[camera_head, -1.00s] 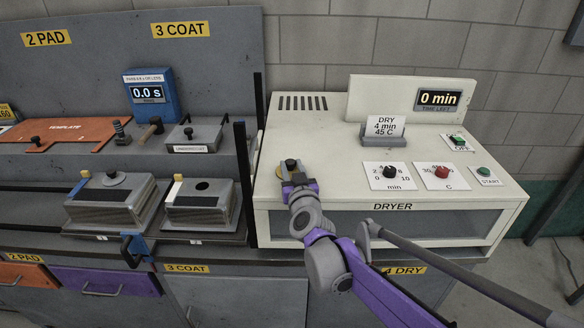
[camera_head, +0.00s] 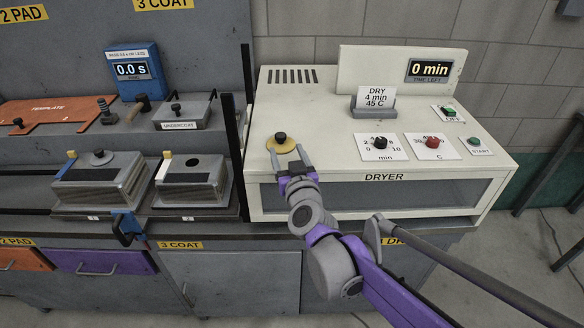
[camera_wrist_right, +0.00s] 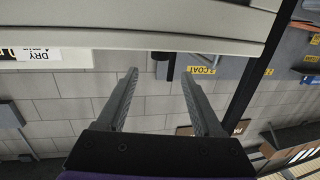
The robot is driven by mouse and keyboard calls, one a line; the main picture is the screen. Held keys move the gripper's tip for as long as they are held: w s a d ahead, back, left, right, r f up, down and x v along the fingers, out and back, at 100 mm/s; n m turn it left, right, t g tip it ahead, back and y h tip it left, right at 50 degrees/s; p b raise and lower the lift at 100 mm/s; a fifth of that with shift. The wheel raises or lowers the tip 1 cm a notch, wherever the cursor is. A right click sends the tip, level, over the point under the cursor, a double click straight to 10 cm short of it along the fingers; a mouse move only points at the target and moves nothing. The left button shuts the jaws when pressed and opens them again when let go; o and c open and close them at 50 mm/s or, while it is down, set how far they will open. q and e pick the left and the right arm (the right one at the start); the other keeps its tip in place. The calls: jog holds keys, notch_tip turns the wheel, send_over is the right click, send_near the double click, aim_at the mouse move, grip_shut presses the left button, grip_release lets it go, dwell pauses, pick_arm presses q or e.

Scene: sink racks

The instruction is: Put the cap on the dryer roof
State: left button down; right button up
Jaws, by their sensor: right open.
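The cap, a yellow disc with a black knob (camera_head: 280,143), lies flat on the cream roof of the dryer (camera_head: 330,110), near its front left edge. Whether a fingertip touches the disc I cannot tell. In the right wrist view the open fingers (camera_wrist_right: 158,85) have nothing between them, and the cap does not show there. My left gripper is not in view.
The dryer roof also carries a card holder (camera_head: 374,108), a time display (camera_head: 430,70), dials and buttons. Left of it, beyond a dark post, stand a box with a dark top hole (camera_head: 193,180) and a box with a grey knobbed disc (camera_head: 98,180).

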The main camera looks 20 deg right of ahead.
jog(key=shift+s+a+r, duration=0.1)
jog(key=shift+s+a, duration=0.05)
jog(key=shift+s, duration=1.25)
jog(key=shift+s+a, duration=0.1)
jog(key=shift+s, duration=1.25)
jog(key=s+a+f+n+g+y, duration=0.35)
jog(key=s+f+g, duration=0.35)
jog(key=s+f, duration=0.65)
jog(key=s+d+f+m+g+h, duration=0.2)
jog(key=s+d+f+g, duration=0.2)
jog(key=s+f, duration=0.5)
jog(key=shift+s+d+f+g, duration=0.2)
jog(key=shift+s+d+g, duration=0.3)
jog(key=shift+s, duration=0.7)
